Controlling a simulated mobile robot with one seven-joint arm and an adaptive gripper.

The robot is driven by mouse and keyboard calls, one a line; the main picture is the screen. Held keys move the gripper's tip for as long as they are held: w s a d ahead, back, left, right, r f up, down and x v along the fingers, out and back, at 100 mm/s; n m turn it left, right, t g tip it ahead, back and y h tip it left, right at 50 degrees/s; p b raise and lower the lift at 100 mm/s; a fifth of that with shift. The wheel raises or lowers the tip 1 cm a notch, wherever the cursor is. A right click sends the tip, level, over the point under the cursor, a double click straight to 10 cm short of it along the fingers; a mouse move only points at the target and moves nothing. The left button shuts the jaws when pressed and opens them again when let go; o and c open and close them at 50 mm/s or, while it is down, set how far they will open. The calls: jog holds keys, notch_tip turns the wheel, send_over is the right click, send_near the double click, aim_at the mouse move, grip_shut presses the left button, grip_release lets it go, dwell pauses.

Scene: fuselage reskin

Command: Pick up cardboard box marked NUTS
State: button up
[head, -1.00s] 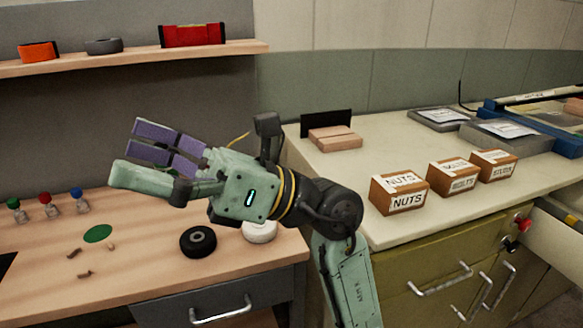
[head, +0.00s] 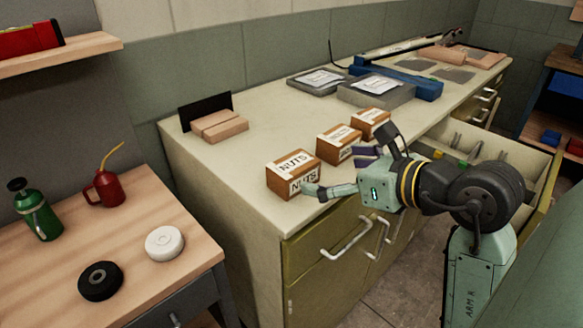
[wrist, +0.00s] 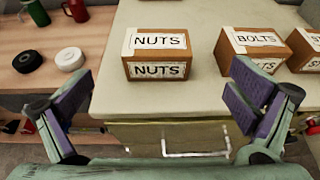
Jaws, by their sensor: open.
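The cardboard box marked NUTS (head: 291,172) stands upright near the front edge of the cream worktop, leftmost in a row of small boxes. In the wrist view the NUTS box (wrist: 157,54) sits ahead of my gripper, between the lines of its two fingers but beyond the fingertips. My gripper (wrist: 158,92) is open and empty, with purple pads. In the head view my gripper (head: 342,172) is in front of the worktop edge, close to the NUTS box; one finger overlaps the box's lower right corner, and I cannot tell whether they touch.
The BOLTS box (wrist: 254,50) stands right of the NUTS box with a gap, and a third box (head: 371,122) is beyond it. Pinkish blocks (head: 219,126) lie behind left. Drawer handles (head: 345,240) stick out below the worktop. An open drawer (head: 490,150) is at right.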

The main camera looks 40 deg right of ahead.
aim_at(296, 164)
jog(key=x, duration=0.3)
jog(key=shift+r+p, duration=0.1)
jog(key=shift+p, duration=0.2)
jog(key=p+x, duration=0.1)
jog(key=x, duration=0.1)
jog(key=p+x, duration=0.1)
jog(key=x, duration=0.1)
jog(key=shift+w+a+r+p, duration=0.15)
jog(key=shift+w+a+p, duration=0.05)
jog(key=shift+w+p, duration=0.15)
jog(key=shift+w+f, duration=0.35)
jog(key=shift+c, duration=0.6)
jog(key=c, duration=1.5)
